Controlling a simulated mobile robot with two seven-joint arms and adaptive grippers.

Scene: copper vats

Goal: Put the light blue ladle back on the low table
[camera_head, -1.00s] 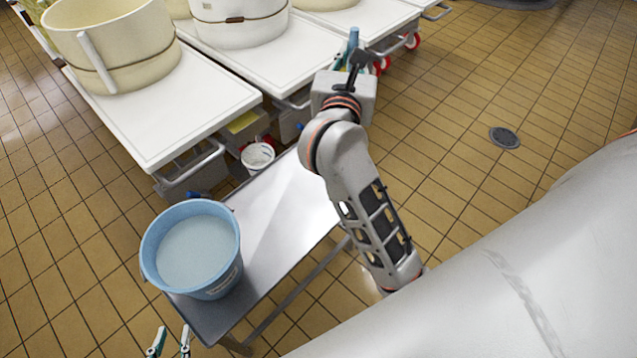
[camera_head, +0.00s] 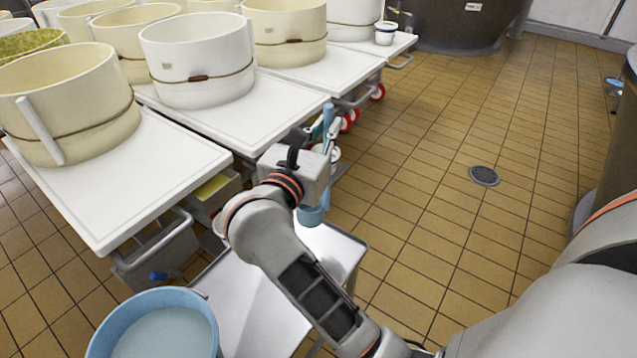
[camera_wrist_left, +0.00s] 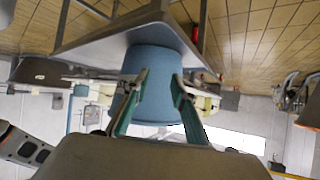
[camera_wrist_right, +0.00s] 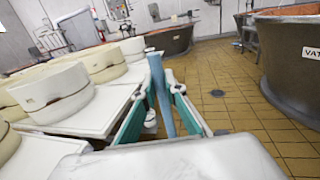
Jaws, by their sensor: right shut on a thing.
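My right gripper (camera_head: 326,148) is shut on the light blue ladle (camera_head: 328,118). The ladle is held upright, its handle sticking up past the fingers and its bowl (camera_head: 311,215) hanging below, above the far part of the low steel table (camera_head: 345,254). The right wrist view shows the handle (camera_wrist_right: 162,98) between the green-sided fingers. My left gripper (camera_wrist_left: 160,76) is open in the left wrist view, its fingers apart with the blue bucket beyond them. It is out of the head view. My right arm hides part of the table.
A light blue bucket (camera_head: 165,335) stands on the near left part of the low table. White wheeled tables (camera_head: 150,175) with large round moulds (camera_head: 197,60) stand behind and left. Tiled floor (camera_head: 430,200) with a drain (camera_head: 484,176) is open on the right.

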